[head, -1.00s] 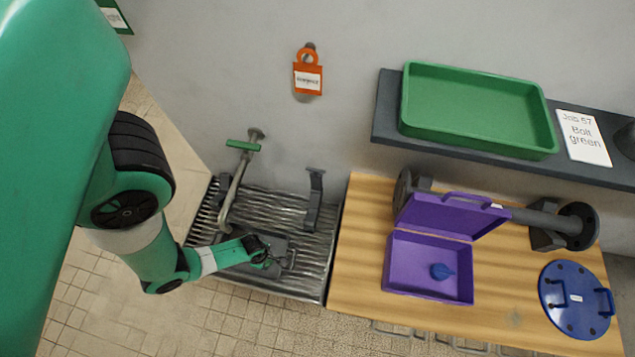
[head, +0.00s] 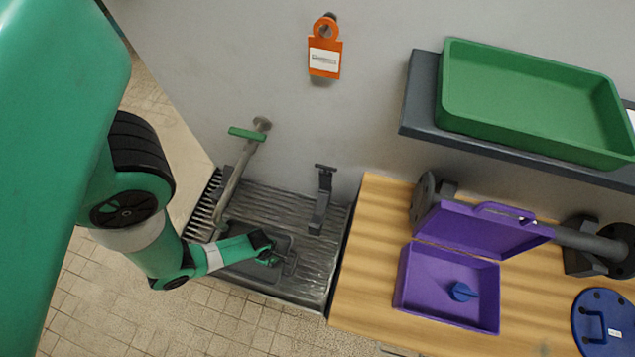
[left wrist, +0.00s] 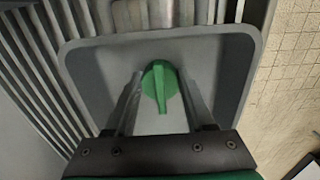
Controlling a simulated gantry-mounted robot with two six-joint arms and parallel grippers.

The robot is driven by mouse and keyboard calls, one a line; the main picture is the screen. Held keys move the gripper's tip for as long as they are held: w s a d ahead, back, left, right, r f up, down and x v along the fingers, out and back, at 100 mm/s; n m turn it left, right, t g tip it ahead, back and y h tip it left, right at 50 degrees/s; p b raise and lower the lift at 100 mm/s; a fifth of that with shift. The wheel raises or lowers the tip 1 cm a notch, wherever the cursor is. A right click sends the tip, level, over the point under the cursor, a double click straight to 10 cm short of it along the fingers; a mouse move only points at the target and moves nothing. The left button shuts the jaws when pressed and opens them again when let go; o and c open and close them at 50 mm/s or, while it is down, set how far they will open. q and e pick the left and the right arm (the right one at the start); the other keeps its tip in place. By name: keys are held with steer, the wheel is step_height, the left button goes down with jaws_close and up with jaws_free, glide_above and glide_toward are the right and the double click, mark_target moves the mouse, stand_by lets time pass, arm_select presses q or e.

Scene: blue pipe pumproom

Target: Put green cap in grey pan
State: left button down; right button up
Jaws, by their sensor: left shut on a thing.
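The green cap (left wrist: 160,86) is a small round knob with a raised grip, seen in the left wrist view. My left gripper (head: 280,262) is shut on it, with one finger (left wrist: 160,92) on each side. Behind the cap in that view is the grey pan (left wrist: 92,72), a shallow tray with rounded corners. The pan (head: 285,243) lies on the ribbed metal drainer in the head view. I cannot tell whether the cap touches the pan floor. In the head view the cap is mostly hidden at the gripper. My right gripper is not in view.
A pipe with a green handle (head: 247,134) and a grey bracket (head: 322,205) rise from the drainer (head: 325,255). On the wooden table (head: 365,265) an open purple case (head: 420,290) holds a blue cap (head: 463,291). A green tray (head: 530,100) sits on the shelf.

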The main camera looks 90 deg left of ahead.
arm_select(q)
steer(key=shift+c, duration=1.4)
jaws_free()
steer(key=shift+f, duration=0.15)
step_height(320, 180, up, 12)
steer(key=p, duration=1)
